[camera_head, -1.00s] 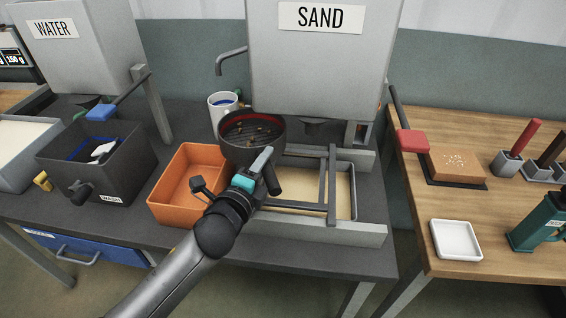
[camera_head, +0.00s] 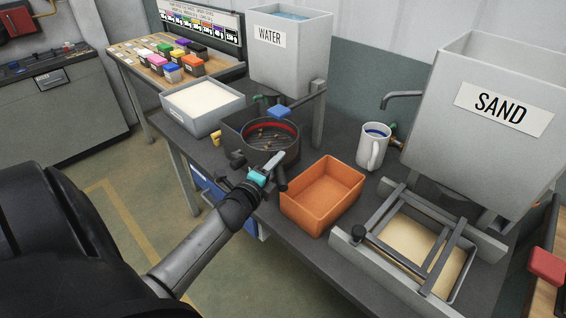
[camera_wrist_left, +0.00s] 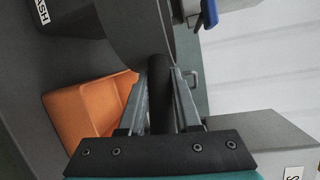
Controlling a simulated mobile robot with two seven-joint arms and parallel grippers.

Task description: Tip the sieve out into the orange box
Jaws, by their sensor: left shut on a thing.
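The sieve (camera_head: 270,152) is a dark round pan with a red band inside and several small brown bits in it. It looks about level, over or just in front of the dark grey bin. My left gripper (camera_head: 274,170) is shut on its black handle, which also shows between the fingers in the left wrist view (camera_wrist_left: 158,95). The orange box (camera_head: 318,205) stands on the dark bench to the right of the sieve and looks empty. It shows at the left in the wrist view (camera_wrist_left: 68,115). My right gripper is not in view.
The dark grey bin (camera_head: 232,132) is partly hidden behind the sieve. A white mug (camera_head: 372,150) stands behind the orange box. A framed sand tray (camera_head: 415,240) and the SAND hopper (camera_head: 490,110) are at right. The WATER tank (camera_head: 285,60) is behind.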

